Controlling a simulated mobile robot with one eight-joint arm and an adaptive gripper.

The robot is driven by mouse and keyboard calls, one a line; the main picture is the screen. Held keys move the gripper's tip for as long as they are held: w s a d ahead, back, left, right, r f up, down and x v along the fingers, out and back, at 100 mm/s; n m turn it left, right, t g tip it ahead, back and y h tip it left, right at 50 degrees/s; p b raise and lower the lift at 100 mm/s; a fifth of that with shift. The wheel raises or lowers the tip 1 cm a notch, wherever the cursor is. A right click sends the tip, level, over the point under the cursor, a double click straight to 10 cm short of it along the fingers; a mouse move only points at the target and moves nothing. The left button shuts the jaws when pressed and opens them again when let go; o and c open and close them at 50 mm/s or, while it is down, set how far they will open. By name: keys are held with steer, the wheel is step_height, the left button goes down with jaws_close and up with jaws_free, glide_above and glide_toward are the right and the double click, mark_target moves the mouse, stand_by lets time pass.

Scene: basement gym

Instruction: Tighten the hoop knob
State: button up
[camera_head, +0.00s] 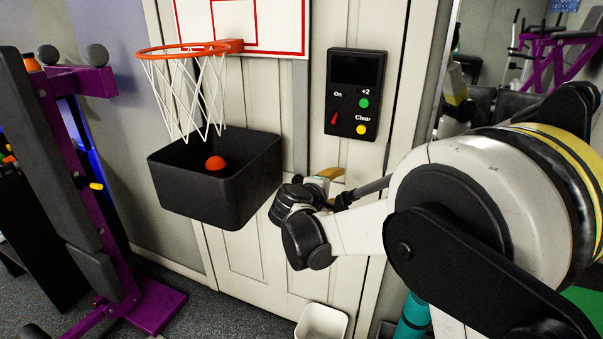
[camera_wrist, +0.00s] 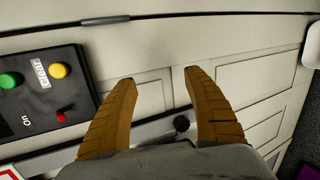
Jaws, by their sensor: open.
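The hoop knob (camera_wrist: 182,124) is a small round black knob on a dark bar against the white door. In the wrist view it shows between my two tan fingers, nearer the right one; no contact is visible. My gripper (camera_wrist: 160,76) is open and empty, its fingers spread around the knob in the picture. How far they are from it in depth I cannot tell.
A black bin (camera_head: 213,205) holding an orange ball (camera_head: 215,163) sits below the hoop. A black control box (camera_head: 355,92) with coloured buttons is on the door, up and right of my gripper. A purple gym machine (camera_head: 90,200) stands at left. A white bin (camera_head: 321,322) is on the floor.

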steer(key=w+a+f+n+t, duration=0.2)
steer(key=w+a+f+n, duration=0.15)
steer(key=a, duration=0.45)
steer(key=n+t, duration=0.3)
glide_toward(297, 183)
steer(key=b+x, duration=0.2)
steer(key=x, duration=0.8)
steer(key=shift+f+b, duration=0.1)
steer(key=shift+b, duration=0.25)
steer(key=shift+w+d, duration=0.1)
steer(key=shift+w, duration=0.2)
steer(key=c, duration=1.2)
